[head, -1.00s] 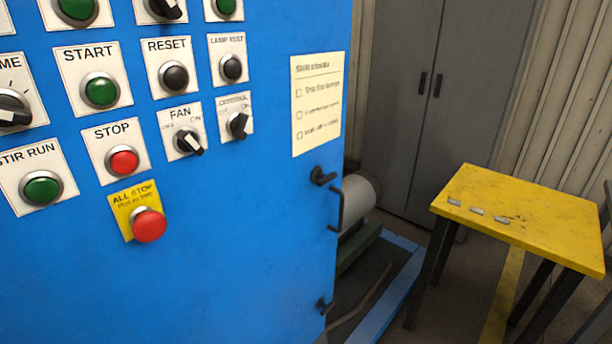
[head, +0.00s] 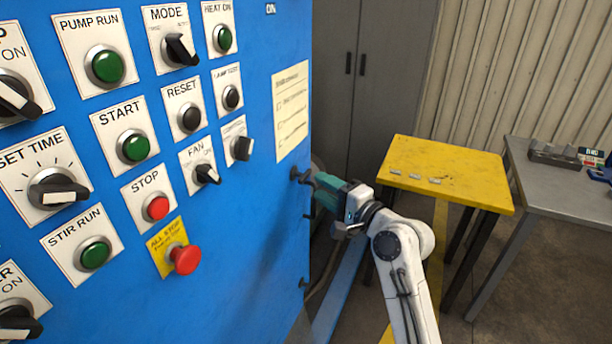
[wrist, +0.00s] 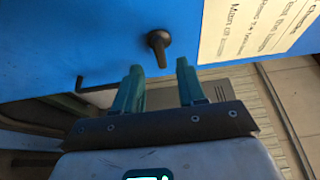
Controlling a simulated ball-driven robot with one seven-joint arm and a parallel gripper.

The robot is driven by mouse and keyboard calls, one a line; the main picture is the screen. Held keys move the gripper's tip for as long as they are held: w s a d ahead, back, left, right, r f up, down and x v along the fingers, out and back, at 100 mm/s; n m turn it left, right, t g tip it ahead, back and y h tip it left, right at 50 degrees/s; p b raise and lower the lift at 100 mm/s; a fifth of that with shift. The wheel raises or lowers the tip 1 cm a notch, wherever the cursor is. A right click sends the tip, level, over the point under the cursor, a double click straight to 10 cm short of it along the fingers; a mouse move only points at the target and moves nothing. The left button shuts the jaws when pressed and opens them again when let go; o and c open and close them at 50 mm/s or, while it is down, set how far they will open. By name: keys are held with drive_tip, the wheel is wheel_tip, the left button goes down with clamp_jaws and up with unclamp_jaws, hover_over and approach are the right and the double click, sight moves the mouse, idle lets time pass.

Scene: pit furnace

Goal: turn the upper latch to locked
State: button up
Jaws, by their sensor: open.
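The upper latch (head: 296,174) is a small dark knob with a lever near the right edge of the blue cabinet door (head: 235,265), below the paper checklist. In the wrist view the latch (wrist: 158,46) shows as a dark lever on a round base, just beyond and between the fingertips. My gripper (head: 313,187) has green fingers and is beside the latch in the head view. In the wrist view my gripper (wrist: 156,68) is open with nothing between the fingers; they look apart from the latch. The latch is partly hard to make out in the head view.
A lower latch (head: 303,283) sits further down the same door edge. A dark pull handle (wrist: 90,87) is close to the left finger. The panel has several buttons and knobs, including a red all-stop button (head: 184,259). A yellow table (head: 450,185) stands to the right.

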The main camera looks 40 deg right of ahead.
sight(307, 178)
drive_tip(key=shift+w+d+p, duration=0.15)
drive_tip(key=shift+w+p, duration=0.3)
drive_tip(key=shift+w, duration=2.25)
clamp_jaws()
